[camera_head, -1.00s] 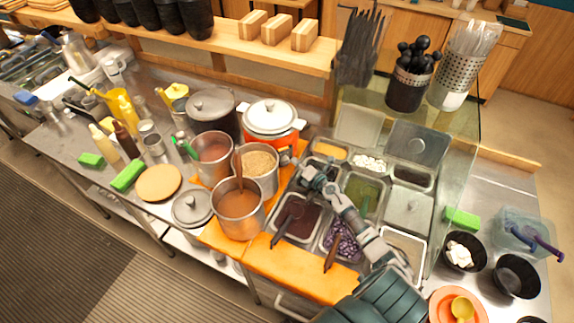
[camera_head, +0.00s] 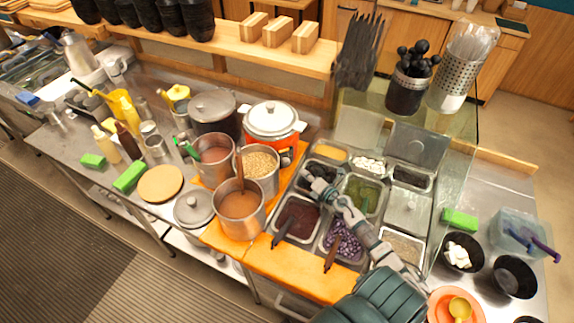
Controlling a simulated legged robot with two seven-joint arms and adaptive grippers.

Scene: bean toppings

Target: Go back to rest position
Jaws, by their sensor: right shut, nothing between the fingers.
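My right arm comes in from the bottom right, and my right gripper (camera_head: 312,178) is above the topping station, near the upper-left bins. It is shut and empty. Under and around it are steel bins, with purple beans (camera_head: 343,242), a dark red filling (camera_head: 300,216), a green filling (camera_head: 362,193) and white pieces (camera_head: 369,164). A pot of brown sauce with a ladle (camera_head: 240,212) and a pot of beige grains (camera_head: 257,165) stand to its left on an orange board. My left gripper is out of view.
An orange and white cooker (camera_head: 271,121) stands behind the pots. Black bowls (camera_head: 515,276) and a green sponge (camera_head: 459,220) are on the right counter. Utensil holders (camera_head: 407,90) stand on the glass shelf at the back. Floor at the lower left is clear.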

